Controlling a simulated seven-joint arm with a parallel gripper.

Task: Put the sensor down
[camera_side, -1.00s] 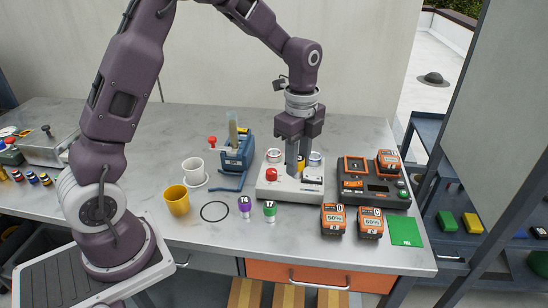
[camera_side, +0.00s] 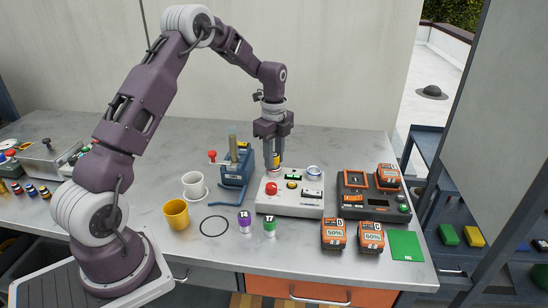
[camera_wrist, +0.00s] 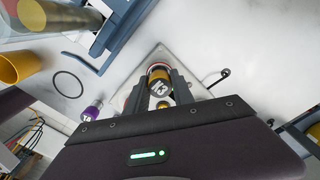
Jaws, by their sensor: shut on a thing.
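My gripper (camera_side: 274,166) is shut on the sensor (camera_wrist: 158,82), a small cylinder with a yellow-orange band and a dark label reading 13. In the side view the sensor (camera_side: 276,159) shows between the fingers, over the back left corner of the white box (camera_side: 288,208). The fingers hide much of it, and I cannot tell whether its lower end touches the box. The box carries a red button (camera_side: 271,188) and a blue-ringed round fitting (camera_side: 314,171). A purple cylinder marked 14 (camera_side: 245,222) and a green one marked 17 (camera_side: 269,227) stand in front.
A blue stand (camera_side: 236,168) is close left of my gripper. A white cup (camera_side: 193,186), yellow cup (camera_side: 176,214) and black ring (camera_side: 214,226) lie further left. A dark charger (camera_side: 370,211), orange battery packs (camera_side: 334,234) and a green card (camera_side: 406,245) are at right.

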